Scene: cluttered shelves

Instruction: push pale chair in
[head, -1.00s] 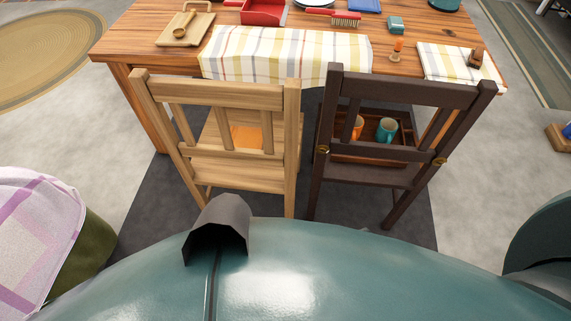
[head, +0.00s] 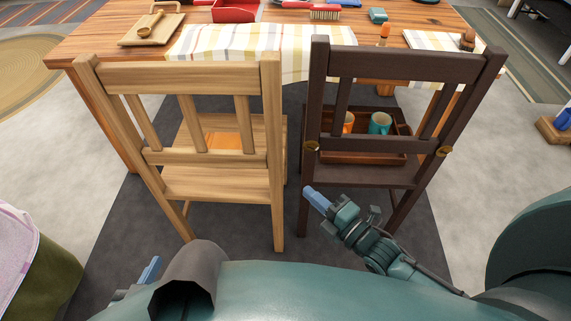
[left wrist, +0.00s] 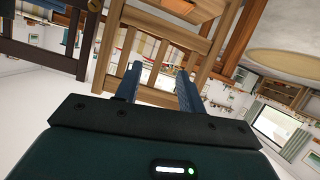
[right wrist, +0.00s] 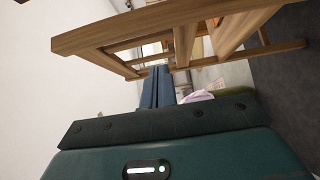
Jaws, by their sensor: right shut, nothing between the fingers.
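The pale wooden chair (head: 215,181) stands upright at the near side of the table, its back towards me. Something orange lies on its seat. My left gripper (head: 150,270) shows only in part at the lower left, low and nearer to me than the chair. In the left wrist view its fingers (left wrist: 157,85) are apart and empty, with pale chair wood (left wrist: 172,25) beyond them. My right gripper (head: 316,199) is in front of the dark chair, right of the pale one. In the right wrist view its fingers are together, below the pale chair's frame (right wrist: 180,25). I cannot tell if they touch wood.
The dark chair (head: 400,62) stands close on the right, with a tray (head: 360,158) and two cups on its seat. The wooden table (head: 95,45) behind carries a cloth, a red dustpan, a brush and a board. A cloth-covered stool (head: 50,285) is at lower left.

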